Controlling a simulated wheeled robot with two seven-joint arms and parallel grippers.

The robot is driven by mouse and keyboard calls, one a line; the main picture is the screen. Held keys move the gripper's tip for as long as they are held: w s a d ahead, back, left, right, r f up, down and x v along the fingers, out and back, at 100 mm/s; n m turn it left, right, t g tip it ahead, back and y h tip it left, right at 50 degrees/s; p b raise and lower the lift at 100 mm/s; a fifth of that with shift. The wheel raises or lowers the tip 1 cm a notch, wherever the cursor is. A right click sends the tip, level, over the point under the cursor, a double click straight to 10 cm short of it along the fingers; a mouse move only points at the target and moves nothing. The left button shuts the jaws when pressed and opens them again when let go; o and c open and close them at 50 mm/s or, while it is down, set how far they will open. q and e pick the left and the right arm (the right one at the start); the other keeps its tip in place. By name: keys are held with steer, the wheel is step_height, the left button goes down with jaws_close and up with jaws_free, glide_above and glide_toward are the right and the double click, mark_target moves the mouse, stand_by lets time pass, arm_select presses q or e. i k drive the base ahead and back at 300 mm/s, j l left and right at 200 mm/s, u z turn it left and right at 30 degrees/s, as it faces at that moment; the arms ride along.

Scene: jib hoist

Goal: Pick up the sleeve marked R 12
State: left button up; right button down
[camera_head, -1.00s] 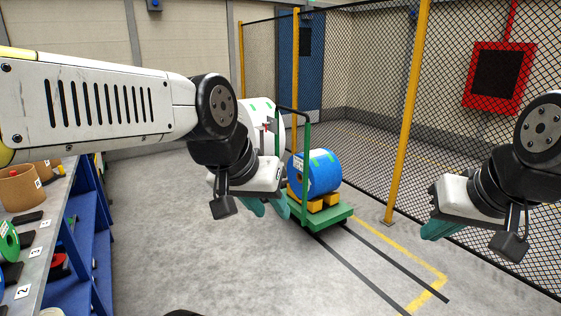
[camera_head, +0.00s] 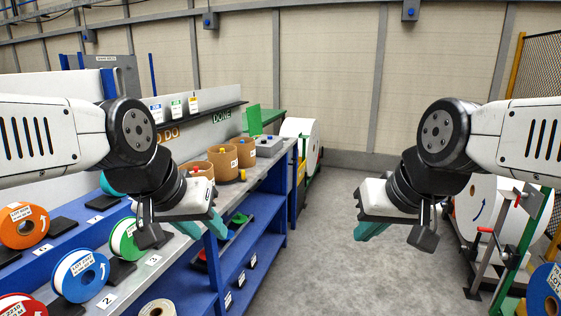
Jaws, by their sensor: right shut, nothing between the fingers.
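I cannot read R 12 on anything in view, so I cannot tell which thing is that sleeve. Brown round tubs (camera_head: 224,165) with small white labels stand along the far part of the bench. A beige ring-shaped roll (camera_head: 158,307) shows at the bottom edge, partly cut off. My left gripper (camera_head: 205,228) hangs in front of the bench with teal fingers pointing down; their gap is unclear and I see nothing held. My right gripper (camera_head: 370,231) is shut and empty above the floor, to the right of the bench.
The grey-topped bench (camera_head: 262,178) with blue shelves runs along the left. Orange (camera_head: 22,240), blue (camera_head: 68,262) and green (camera_head: 116,238) rimmed spools stand on it. A white roll (camera_head: 478,200) and a red-handled stand (camera_head: 500,250) are at right. Grey floor (camera_head: 325,255) between is clear.

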mark_target(247, 151)
steer(key=i+l+u, duration=0.2)
steer(key=i+u, duration=0.2)
steer(key=i+l+u, duration=0.45)
steer(key=i+l, duration=0.45)
steer(key=i, duration=0.3)
steer(key=i+l+u, duration=0.4)
steer(key=i+l, duration=0.65)
steer(key=l, duration=0.25)
